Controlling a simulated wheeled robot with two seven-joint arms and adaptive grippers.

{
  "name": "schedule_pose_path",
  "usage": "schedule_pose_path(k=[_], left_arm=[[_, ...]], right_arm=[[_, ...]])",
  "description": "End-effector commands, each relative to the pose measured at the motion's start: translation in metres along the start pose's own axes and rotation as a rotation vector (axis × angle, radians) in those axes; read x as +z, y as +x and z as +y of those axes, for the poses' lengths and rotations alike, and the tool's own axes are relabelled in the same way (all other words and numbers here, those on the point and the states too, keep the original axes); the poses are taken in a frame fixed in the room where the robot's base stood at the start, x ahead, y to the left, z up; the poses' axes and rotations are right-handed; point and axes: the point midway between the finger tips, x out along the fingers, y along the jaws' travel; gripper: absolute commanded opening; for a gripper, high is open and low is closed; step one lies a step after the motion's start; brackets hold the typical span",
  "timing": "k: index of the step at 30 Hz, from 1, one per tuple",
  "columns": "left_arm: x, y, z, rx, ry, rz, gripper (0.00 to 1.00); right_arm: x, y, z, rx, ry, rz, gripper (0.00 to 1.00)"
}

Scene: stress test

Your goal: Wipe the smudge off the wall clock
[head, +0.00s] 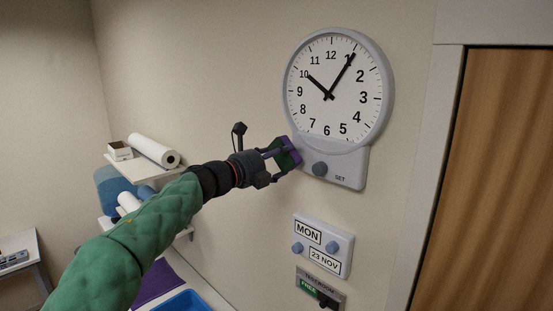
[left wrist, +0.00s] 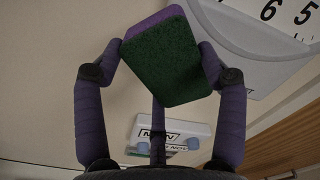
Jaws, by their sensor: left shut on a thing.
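The wall clock (head: 330,90) hangs on the wall, round and white with a grey rim. Below its dial is a grey panel with a dark knob and the word SET. I see no clear smudge on the dial. My left gripper (head: 277,153) is shut on a sponge (head: 290,153), purple with a dark green scouring side. The sponge is at the lower left of the clock, by the panel's left edge; I cannot tell whether it touches. In the left wrist view the sponge (left wrist: 165,62) sits between both fingers, with the clock (left wrist: 262,38) at upper right. My right gripper is not in view.
A calendar box (head: 322,245) reading MON and 23 NOV is below the clock, above a testroom sign (head: 320,289). A wooden door (head: 490,180) stands at right. A shelf (head: 150,168) at left holds a paper roll (head: 154,150) and a small box (head: 120,151).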

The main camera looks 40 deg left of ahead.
Motion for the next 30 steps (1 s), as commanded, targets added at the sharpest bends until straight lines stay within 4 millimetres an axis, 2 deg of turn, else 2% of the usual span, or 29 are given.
schedule_pose_path(k=[30], left_arm=[[0.0,0.012,0.0,0.001,0.0,0.001,0.46]], right_arm=[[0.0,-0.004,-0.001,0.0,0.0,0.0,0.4]])
